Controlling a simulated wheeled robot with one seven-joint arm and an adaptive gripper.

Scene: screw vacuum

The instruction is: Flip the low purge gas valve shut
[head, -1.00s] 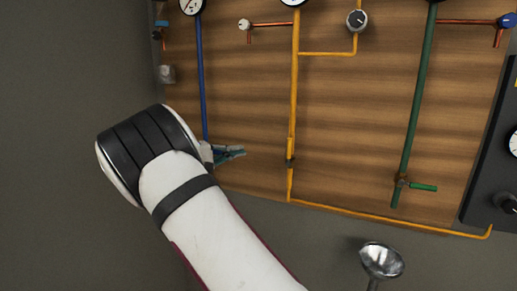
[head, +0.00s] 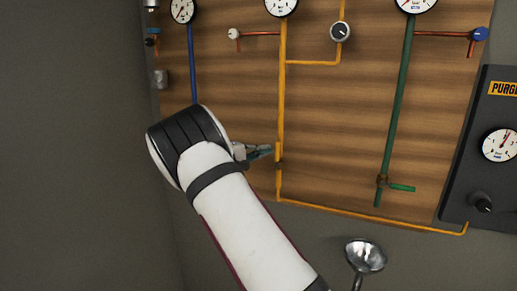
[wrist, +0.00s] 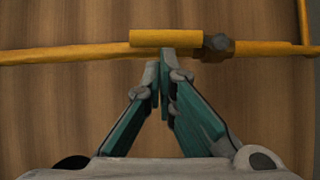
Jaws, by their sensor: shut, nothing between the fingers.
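The yellow pipe (head: 282,110) runs down the wooden board and carries a small valve (head: 279,165) near its lower end. In the wrist view the yellow valve handle (wrist: 166,38) lies along the pipe (wrist: 70,52), beside a dark brass valve body (wrist: 218,48). My gripper (head: 266,152) is just left of the pipe at the valve's height in the head view. In the wrist view my gripper (wrist: 162,62) is shut and empty. Its fingertips are at the near edge of the handle; I cannot tell whether they touch it.
A green pipe (head: 398,110) with a green lever (head: 401,188) sticking out sideways is to the right. A dark PURGE panel (head: 475,150) stands at the far right. A metal funnel (head: 365,256) is below the board. A blue pipe (head: 193,65) is on the left.

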